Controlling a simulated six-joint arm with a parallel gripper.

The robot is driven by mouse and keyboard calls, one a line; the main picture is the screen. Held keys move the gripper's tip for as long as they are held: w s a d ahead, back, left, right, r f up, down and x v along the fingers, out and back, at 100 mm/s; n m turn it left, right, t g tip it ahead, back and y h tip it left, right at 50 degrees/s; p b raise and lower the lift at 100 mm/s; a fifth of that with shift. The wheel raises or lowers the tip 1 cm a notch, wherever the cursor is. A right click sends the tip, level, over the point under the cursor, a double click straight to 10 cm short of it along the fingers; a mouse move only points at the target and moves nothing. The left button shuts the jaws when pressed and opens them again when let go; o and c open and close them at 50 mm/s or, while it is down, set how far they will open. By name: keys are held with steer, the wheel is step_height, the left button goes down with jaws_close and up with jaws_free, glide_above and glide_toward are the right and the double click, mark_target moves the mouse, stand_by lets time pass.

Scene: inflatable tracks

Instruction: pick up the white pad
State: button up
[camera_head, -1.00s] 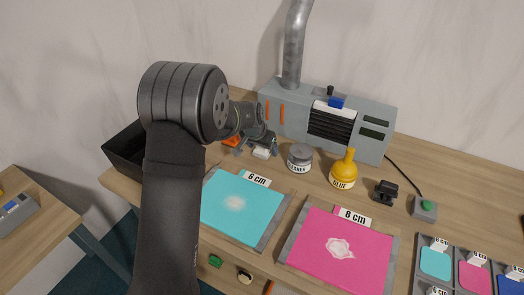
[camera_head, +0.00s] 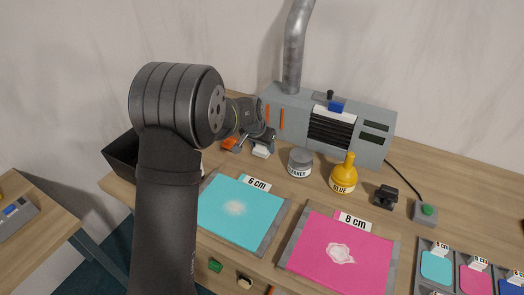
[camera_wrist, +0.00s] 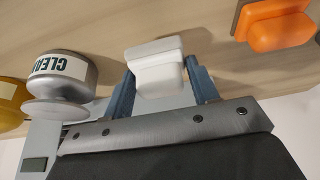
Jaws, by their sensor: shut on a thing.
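The white pad (camera_head: 262,151) is a small white block at the back of the wooden bench, left of the cleaner jar. In the wrist view the white pad (camera_wrist: 158,62) sits between the two blue-grey fingers. My gripper (camera_wrist: 161,84) is shut on it. In the head view my gripper (camera_head: 256,142) is partly hidden by my own arm. I cannot tell clearly whether the pad is touching the bench top or just above it.
The grey cleaner jar (camera_head: 300,162) stands close to the right of the pad, with the yellow glue bottle (camera_head: 343,175) beyond. An orange-topped block (camera_head: 230,143) is close on the left. The grey machine (camera_head: 374,135) stands behind. Cyan (camera_head: 240,209) and pink sheets (camera_head: 341,252) lie in front.

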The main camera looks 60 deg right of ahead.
steer(key=s+a+r, duration=0.3)
steer(key=s+r, duration=0.5)
steer(key=s, duration=0.3)
steer(key=shift+s, duration=0.1)
steer(key=shift+o, duration=1.2)
steer(key=shift+c, duration=0.6)
step_height(320, 180, up, 3)
glide_above(303, 152)
steer(key=a, duration=0.1)
steer(key=shift+a+f, duration=0.15)
steer(key=shift+f, duration=2.6)
steer(key=shift+f, duration=1.05)
